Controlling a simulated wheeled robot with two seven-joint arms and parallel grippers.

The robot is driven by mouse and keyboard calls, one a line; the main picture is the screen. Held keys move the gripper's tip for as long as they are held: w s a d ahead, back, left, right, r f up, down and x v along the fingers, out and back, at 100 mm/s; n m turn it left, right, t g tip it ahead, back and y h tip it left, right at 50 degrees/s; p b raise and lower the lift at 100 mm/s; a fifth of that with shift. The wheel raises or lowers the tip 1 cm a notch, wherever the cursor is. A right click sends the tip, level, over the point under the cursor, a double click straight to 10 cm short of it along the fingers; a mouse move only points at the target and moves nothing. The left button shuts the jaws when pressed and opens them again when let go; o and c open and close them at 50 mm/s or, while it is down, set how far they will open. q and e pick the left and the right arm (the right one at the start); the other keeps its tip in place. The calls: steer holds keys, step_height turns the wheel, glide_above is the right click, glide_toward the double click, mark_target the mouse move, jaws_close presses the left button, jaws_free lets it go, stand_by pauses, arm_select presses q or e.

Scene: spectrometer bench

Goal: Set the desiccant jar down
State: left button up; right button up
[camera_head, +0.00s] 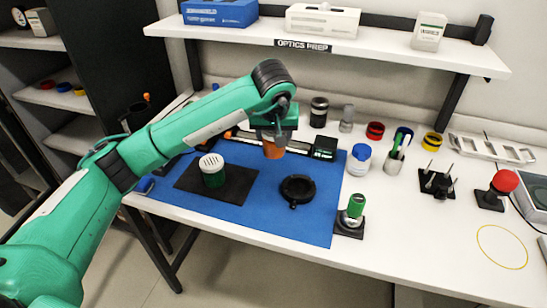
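A green jar with a white perforated lid, which looks like the desiccant jar (213,171), stands upright on a black mat (238,190) on the left part of the blue mat. My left gripper (272,136) points down to the right of this jar and farther back, apart from it. An orange object (273,150) shows directly below my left gripper. I cannot tell whether it is held or stands behind the fingers. The fingertips are hidden. My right gripper is not in view.
A black ring-shaped holder (297,190) lies on the blue mat (285,224). Behind are a blue-lidded white jar (359,160) and a pen cup (393,162). A shelf (380,53) overhangs the back. The mat's front is clear.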

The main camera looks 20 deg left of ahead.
mark_target(274, 148)
arm_select(q)
step_height(274, 148, down, 4)
steer(key=shift+f, duration=0.2)
steer(key=shift+f+p, duration=0.3)
steer(key=shift+f, duration=0.15)
step_height(274, 148, down, 3)
steer(key=shift+s+p, duration=0.1)
steer(key=shift+p, duration=0.2)
steer(key=shift+f, duration=0.4)
steer(key=o, duration=0.9)
steer(key=shift+c, duration=0.2)
steer(key=shift+o, duration=1)
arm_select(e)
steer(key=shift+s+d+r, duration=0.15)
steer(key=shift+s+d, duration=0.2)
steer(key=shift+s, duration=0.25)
arm_select(q)
steer(key=shift+r, duration=0.1)
